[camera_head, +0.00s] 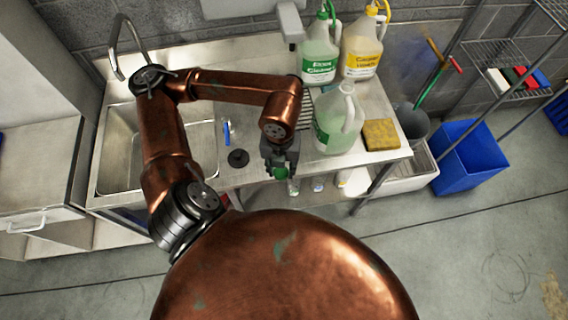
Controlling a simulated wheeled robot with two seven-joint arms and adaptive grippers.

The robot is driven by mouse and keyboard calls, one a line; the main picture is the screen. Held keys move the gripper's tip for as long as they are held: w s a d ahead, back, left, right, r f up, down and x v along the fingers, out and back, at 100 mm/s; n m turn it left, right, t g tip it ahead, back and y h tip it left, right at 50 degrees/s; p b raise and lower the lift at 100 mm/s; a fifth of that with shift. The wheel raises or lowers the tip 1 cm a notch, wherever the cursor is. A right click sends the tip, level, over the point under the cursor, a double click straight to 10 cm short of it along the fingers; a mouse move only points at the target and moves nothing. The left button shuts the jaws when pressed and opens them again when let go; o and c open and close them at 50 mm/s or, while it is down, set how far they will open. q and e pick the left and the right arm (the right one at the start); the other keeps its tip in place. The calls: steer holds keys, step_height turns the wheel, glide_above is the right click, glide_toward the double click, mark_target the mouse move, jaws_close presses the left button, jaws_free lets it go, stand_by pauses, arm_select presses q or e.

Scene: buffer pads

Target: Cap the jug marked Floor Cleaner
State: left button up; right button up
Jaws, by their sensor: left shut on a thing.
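My left gripper (279,168) is shut on a green cap (280,173) near the front edge of the steel counter. A jug with a green label reading Floor Cleaner (318,62) stands upright at the back, with a green top. A yellow-labelled jug (362,48) with a yellow top stands beside it. My right gripper is not in view.
A yellow sponge (380,134) lies right of the near jug. A sink (120,160) with a tap fills the left of the counter (236,178). A black round stopper (238,158) lies near the sink. A blue bin (468,158) stands on the right.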

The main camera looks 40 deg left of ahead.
arm_select(q)
steer(key=m, duration=0.1)
steer(key=w+m, duration=0.1)
steer(key=m, duration=0.3)
steer(key=shift+w+d+f, duration=0.15)
steer(key=shift+w+d, duration=0.15)
steer(key=w+d+f+n, duration=0.1)
steer(key=w+n, duration=0.4)
steer(key=n, duration=1.2)
steer(key=w+d+f+n, duration=0.1)
steer(key=w+d+n, duration=0.2)
steer(key=n, duration=1.4)
steer(key=shift+w+f, duration=0.3)
steer(key=shift+w, duration=0.75)
steer(key=shift+a, duration=0.1)
